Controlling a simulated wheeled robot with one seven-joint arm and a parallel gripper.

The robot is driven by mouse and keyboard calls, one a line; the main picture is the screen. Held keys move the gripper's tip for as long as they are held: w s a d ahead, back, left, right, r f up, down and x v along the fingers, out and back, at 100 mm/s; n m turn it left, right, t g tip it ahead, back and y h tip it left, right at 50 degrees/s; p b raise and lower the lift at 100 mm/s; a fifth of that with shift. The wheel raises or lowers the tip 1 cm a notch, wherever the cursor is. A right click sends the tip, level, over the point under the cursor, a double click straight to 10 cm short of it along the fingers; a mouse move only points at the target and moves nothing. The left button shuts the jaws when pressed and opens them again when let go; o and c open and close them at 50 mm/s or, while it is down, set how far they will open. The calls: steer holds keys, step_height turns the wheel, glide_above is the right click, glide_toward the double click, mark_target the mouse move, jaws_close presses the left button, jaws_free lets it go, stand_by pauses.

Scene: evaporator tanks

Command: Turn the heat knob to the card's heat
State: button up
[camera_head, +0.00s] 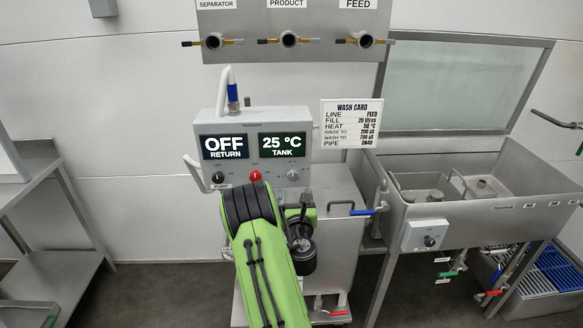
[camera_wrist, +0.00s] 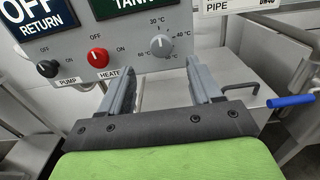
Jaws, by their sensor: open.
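The grey heat knob (camera_wrist: 161,45) sits at the right of the control box, with a °C scale around it; it also shows in the head view (camera_head: 292,175). I cannot read its pointer surely. The wash card (camera_head: 351,123) reads heat 50 °C. The tank display (camera_head: 282,146) reads 25 °C. My gripper (camera_wrist: 162,68) is open and empty, its two fingers either side of the knob's line in the wrist view, apart from the knob as far as I can tell. In the head view my arm hides the fingers partly.
Left of the heat knob are the red heater switch (camera_wrist: 97,57) and the black pump switch (camera_wrist: 48,68). The return display (camera_head: 225,147) reads OFF. A blue-handled valve (camera_head: 362,211) and a sink (camera_head: 480,185) stand to the right. A steel table (camera_head: 45,165) stands left.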

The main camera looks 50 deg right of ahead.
mark_target(293, 176)
steer(key=shift+r+p+x, duration=0.2)
steer(key=shift+p+x, duration=1.25)
steer(key=shift+p, duration=1.3)
steer(key=shift+r+p+x, duration=0.2)
steer(key=shift+p+x, duration=1.25)
steer(key=shift+p, duration=1.3)
steer(key=p+x, duration=0.2)
steer(key=shift+w+d+f, duration=0.15)
steer(key=shift+d+f, duration=0.05)
steer(key=shift+d, duration=0.05)
steer(key=shift+w+d+f, duration=0.2)
steer(key=shift+w+d, duration=0.05)
steer(key=shift+w, duration=0.05)
steer(key=c, duration=1)
